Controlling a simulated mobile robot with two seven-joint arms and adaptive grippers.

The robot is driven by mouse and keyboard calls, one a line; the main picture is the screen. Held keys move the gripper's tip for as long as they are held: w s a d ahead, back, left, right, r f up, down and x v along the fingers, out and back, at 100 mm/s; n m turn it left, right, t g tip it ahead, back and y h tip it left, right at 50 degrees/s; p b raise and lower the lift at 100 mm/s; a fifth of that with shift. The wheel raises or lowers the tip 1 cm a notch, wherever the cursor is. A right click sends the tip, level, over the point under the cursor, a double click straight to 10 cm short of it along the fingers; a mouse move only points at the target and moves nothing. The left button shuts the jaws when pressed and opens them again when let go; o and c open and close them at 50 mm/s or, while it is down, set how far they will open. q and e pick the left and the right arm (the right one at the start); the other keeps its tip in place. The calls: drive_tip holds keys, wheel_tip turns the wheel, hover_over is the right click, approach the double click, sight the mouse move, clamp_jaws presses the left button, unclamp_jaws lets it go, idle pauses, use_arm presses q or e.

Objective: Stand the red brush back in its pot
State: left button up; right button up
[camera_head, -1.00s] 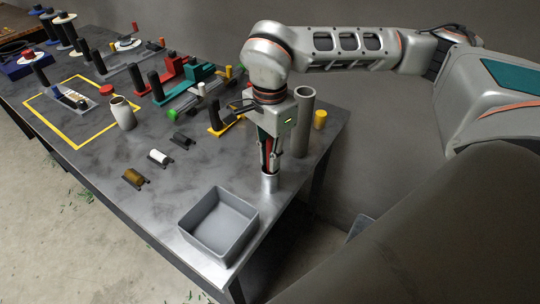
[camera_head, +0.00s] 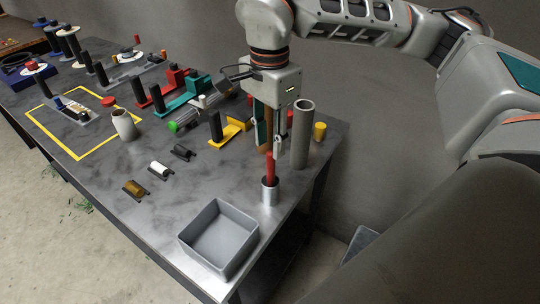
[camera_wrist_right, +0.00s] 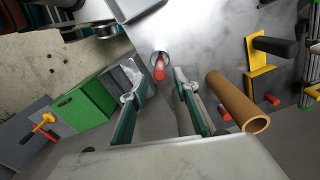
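The red brush (camera_head: 270,168) stands upright in its small metal pot (camera_head: 270,191) near the table's right edge. Its lower end is hidden inside the pot. The brush (camera_wrist_right: 160,69) and the pot rim (camera_wrist_right: 155,54) also show in the right wrist view, beyond the fingertips. My right gripper (camera_head: 270,150) is above the brush, pointing down. In the wrist view the right gripper (camera_wrist_right: 155,90) has its two fingers apart, with nothing held between them. My left gripper is not in view.
A tall hollow tube (camera_head: 302,138) stands close to the right of my right gripper, with a yellow cylinder (camera_head: 320,132) beyond it. An empty grey tray (camera_head: 245,245) lies in front of the pot. A white jar (camera_head: 124,126) and several dark holders stand further left.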

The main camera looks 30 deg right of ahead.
drive_tip(key=shift+r, duration=1.5)
